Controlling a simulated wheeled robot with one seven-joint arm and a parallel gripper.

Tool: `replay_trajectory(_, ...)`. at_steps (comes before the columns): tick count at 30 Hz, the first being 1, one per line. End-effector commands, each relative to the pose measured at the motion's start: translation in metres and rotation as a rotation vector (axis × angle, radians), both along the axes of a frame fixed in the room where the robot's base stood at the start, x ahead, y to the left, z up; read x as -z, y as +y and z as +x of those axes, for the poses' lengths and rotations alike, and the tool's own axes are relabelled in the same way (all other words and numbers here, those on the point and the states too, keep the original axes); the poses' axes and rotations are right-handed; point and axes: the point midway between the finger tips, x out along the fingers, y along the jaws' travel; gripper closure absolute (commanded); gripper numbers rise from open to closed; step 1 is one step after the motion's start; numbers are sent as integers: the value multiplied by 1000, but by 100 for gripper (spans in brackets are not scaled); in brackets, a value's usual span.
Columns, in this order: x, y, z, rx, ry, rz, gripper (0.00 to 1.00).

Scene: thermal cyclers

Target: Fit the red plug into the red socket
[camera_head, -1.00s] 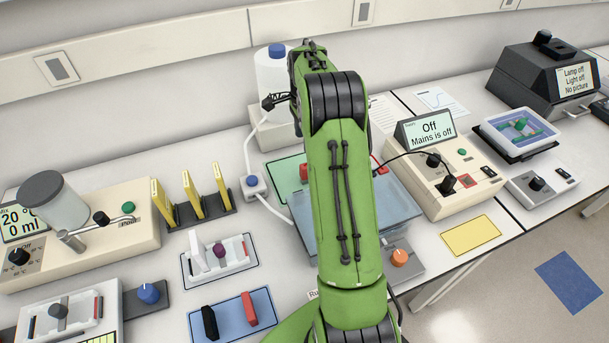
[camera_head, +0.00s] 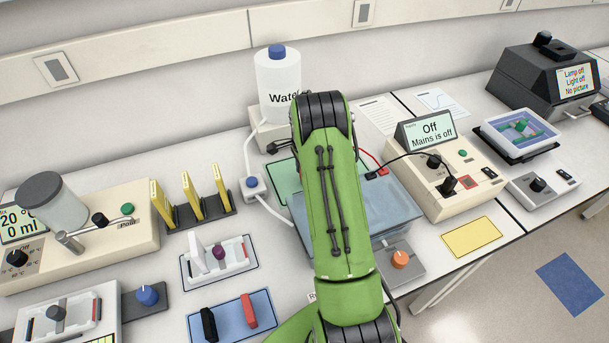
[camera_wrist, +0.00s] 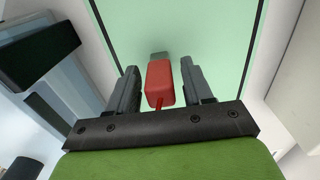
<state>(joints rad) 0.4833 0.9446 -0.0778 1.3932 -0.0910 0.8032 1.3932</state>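The red plug (camera_wrist: 160,83) lies on the green mat in the wrist view, with a short red lead at its near end and a grey tip at its far end. My gripper (camera_wrist: 161,85) is open, one finger on each side of the plug, with a narrow gap on both sides. In the head view my green arm hides the gripper and the plug. The cream power supply (camera_head: 452,205) stands to the right, its screen reading "Off, Mains is off". A red-outlined square (camera_head: 467,182) on its panel may be the red socket; it is too small to be sure.
A black lead (camera_head: 405,155) runs from the supply to a clear-lidded tank (camera_head: 385,205), where a red lead (camera_head: 371,157) also shows. A water bottle (camera_head: 278,85) stands behind my arm. A yellow mat (camera_head: 471,236) in front of the supply is bare.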

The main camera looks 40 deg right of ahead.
Motion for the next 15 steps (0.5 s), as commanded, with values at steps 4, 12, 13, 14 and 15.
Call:
replay_trajectory(4,0,0,0,0,0,0,73)
replay_trajectory(12,-1,0,0,0,0,0,100)
replay_trajectory(13,-1,0,0,0,0,0,100)
replay_trajectory(14,-1,0,0,0,0,0,100)
replay_trajectory(15,-1,0,0,0,-1,0,100)
